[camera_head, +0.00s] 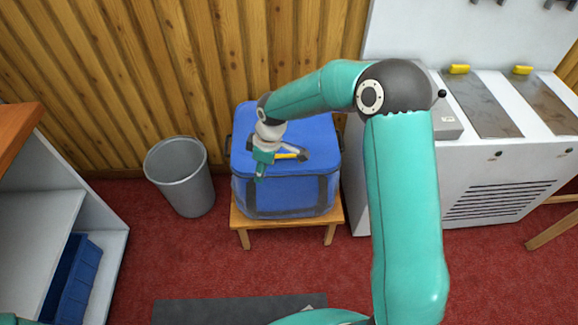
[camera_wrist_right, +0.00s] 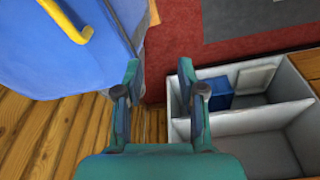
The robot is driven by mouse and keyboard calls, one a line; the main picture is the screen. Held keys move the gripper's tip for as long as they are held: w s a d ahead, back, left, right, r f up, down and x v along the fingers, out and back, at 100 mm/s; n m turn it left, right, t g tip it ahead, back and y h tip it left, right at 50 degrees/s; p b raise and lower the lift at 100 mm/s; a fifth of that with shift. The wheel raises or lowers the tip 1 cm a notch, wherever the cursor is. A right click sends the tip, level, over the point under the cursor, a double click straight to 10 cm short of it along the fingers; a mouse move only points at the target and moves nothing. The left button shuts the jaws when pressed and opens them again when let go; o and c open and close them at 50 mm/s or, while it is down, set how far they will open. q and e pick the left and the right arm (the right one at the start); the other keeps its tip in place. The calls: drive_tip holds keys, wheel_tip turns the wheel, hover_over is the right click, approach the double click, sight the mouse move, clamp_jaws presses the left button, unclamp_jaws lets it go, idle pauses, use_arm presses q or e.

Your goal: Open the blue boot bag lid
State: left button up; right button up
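The blue boot bag (camera_head: 287,196) stands on a low wooden stool, with its lid (camera_head: 285,125) lying flat and closed on top. A yellow handle (camera_head: 288,156) is on the lid; it also shows in the right wrist view (camera_wrist_right: 66,20). My right gripper (camera_head: 262,170) is over the left part of the lid, beside the handle. In the right wrist view its two fingers (camera_wrist_right: 159,78) are apart with nothing between them, and the handle lies outside them to the left. I cannot tell whether a finger touches the lid. My left gripper is not in view.
A grey bin (camera_head: 183,178) stands left of the stool (camera_head: 242,221). A white cabinet (camera_head: 500,180) is close on the right. White shelving (camera_head: 100,262) with a blue crate (camera_head: 75,282) is at left. A wooden wall is behind; a dark mat (camera_head: 215,311) lies in front.

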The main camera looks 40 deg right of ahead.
drive_tip(key=w+d+r+n+h+b, duration=0.2)
drive_tip(key=d+r+n+b, duration=0.15)
drive_tip(key=d+r, duration=0.7)
use_arm(q)
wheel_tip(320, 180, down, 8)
drive_tip(key=b, duration=0.3)
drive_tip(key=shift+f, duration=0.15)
use_arm(e)
approach(289, 155)
drive_tip(key=shift+m+h, duration=0.25)
drive_tip(key=shift+h, duration=0.05)
drive_tip(key=f, duration=0.2)
drive_tip(key=w+f, duration=0.1)
drive_tip(key=f, duration=0.5)
drive_tip(key=shift+w+d+f, duration=0.1)
drive_tip(key=shift+w+f, duration=0.05)
drive_tip(key=shift+f, duration=0.05)
clamp_jaws()
